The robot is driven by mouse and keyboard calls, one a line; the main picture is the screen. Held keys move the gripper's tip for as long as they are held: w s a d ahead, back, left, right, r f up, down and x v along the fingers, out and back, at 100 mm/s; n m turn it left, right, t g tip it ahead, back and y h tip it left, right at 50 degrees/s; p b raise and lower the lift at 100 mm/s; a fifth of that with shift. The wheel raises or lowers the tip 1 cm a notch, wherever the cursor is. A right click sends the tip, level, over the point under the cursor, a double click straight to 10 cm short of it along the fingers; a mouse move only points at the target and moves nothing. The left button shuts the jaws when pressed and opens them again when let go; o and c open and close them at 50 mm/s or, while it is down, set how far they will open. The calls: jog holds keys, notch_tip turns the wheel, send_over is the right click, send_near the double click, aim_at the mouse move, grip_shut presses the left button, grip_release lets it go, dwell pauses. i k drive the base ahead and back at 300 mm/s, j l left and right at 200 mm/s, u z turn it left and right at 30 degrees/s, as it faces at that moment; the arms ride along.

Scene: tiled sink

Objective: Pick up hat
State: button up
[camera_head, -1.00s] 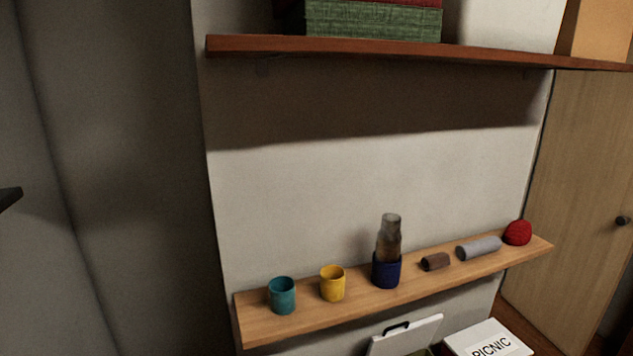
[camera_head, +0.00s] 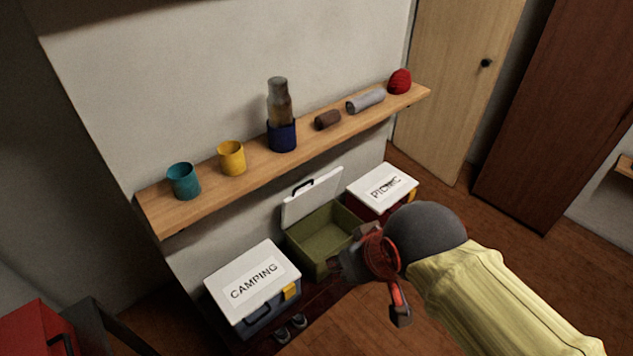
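A small red rounded item (camera_head: 400,82), which looks like the hat, sits at the far right end of the wooden wall shelf (camera_head: 215,185). My gripper (camera_head: 372,290) is in the lower middle of the head view, well below the shelf and in front of the boxes. Its fingers are spread apart, with one toward the green box and one lower down. I see nothing between them. It is clear of the red item.
On the shelf stand a teal cup (camera_head: 184,181), a yellow cup (camera_head: 231,158), a blue cup with a bottle (camera_head: 282,135), a brown roll (camera_head: 327,120) and a grey roll (camera_head: 365,101). Below are a CAMPING box (camera_head: 243,271), an open green box (camera_head: 322,232) and a PICNIC box (camera_head: 383,184).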

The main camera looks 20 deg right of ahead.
aim_at(400, 82)
jog(key=i+l+z, duration=0.55)
jog(key=i+l, duration=0.25)
jog(key=i+l+z, duration=0.25)
jog(key=i, duration=0.15)
jog(key=i+l+z, duration=0.25)
jog(key=i, duration=0.2)
jog(key=j, duration=0.1)
